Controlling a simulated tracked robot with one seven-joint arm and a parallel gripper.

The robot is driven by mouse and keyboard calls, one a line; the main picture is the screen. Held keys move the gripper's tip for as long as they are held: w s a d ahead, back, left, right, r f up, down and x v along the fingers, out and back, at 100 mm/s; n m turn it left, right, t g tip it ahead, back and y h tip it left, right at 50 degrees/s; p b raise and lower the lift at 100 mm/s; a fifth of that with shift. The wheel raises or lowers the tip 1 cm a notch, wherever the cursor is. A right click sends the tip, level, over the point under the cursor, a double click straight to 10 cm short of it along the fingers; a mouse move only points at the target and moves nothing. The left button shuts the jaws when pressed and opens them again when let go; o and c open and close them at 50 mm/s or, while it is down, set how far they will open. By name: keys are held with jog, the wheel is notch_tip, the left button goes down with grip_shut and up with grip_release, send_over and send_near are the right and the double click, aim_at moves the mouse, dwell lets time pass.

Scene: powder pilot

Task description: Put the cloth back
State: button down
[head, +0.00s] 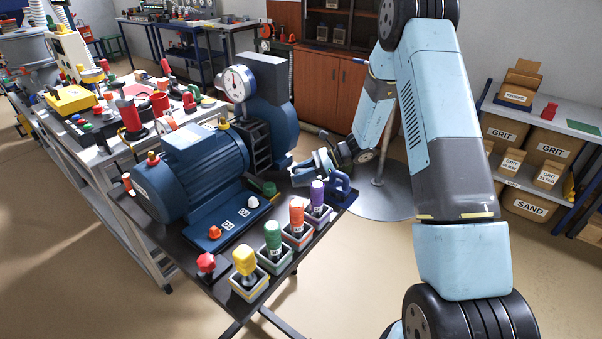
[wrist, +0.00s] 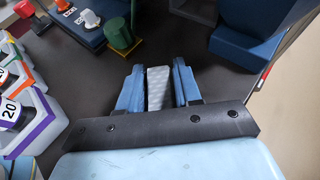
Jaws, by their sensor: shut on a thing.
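My gripper (wrist: 158,72) is shut on a pale grey-white cloth (wrist: 158,90), which shows as a narrow textured strip between its two blue fingers in the wrist view. In the head view my gripper (head: 319,162) is low over the right side of the dark bench, beside the blue pump housing and the purple-topped marker. A pale piece at the fingertips there looks like the cloth, but it is small. I cannot tell whether the cloth touches the bench top.
The bench (head: 170,235) carries a blue motor (head: 195,172), a pump housing with a gauge (head: 237,84), a green cylinder (wrist: 122,36) and a row of coloured markers in holders (head: 272,246). A blue bracket (head: 341,187) stands at the bench's right corner. Boxed shelves (head: 540,150) stand right.

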jog(key=c, duration=0.8)
grip_release()
jog(key=v, duration=1.2)
